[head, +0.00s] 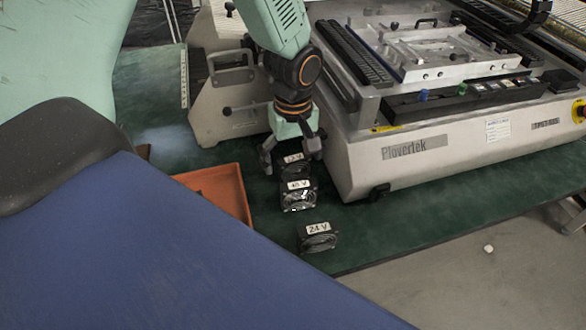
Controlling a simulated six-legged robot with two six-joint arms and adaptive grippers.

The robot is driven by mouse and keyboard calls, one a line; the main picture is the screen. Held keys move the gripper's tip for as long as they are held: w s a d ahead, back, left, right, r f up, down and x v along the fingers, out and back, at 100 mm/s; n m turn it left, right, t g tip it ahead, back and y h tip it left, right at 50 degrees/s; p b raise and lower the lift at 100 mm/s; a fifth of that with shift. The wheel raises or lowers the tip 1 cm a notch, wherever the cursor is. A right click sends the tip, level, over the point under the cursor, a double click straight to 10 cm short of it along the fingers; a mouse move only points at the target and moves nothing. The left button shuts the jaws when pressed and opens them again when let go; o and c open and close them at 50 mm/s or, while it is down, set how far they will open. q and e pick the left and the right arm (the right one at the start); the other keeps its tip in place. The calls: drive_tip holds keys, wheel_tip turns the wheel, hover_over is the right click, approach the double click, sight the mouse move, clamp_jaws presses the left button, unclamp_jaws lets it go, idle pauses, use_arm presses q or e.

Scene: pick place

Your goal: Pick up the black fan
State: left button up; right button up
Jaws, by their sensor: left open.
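Three small square fans stand in a row on the green tabletop (385,240). The rear fan (295,171) is dark, and its label is partly hidden by my gripper. The middle fan (298,199) is labelled 48 V and has a bright, shiny face. The front fan (319,241) is dark, labelled 24 V, and stands a little apart. My left gripper (290,157) points down with its fingers spread on either side of the rear fan. Whether the fingers touch it cannot be seen. My right gripper is not in view.
An orange tray (236,184) lies just left of the fans, partly hidden. A large white Plovertek machine (400,168) stands close on the right. A grey housing with a handle (228,98) is behind on the left. The table edge is in front of the 24 V fan.

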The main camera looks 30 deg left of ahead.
use_arm(q)
drive_tip(key=shift+w+d, duration=0.1)
drive_tip(key=shift+d, duration=0.05)
drive_tip(key=shift+c, duration=1.3)
drive_tip(key=c, duration=1)
wheel_tip(320, 180, up, 10)
drive_tip(key=p, duration=0.2)
drive_tip(key=shift+r+p, duration=0.1)
drive_tip(key=shift+p, duration=0.25)
wheel_tip(320, 180, up, 4)
drive_tip(key=r+p, duration=0.1)
drive_tip(key=p, duration=0.4)
hover_over(294, 157)
drive_tip(key=shift+f, duration=0.25)
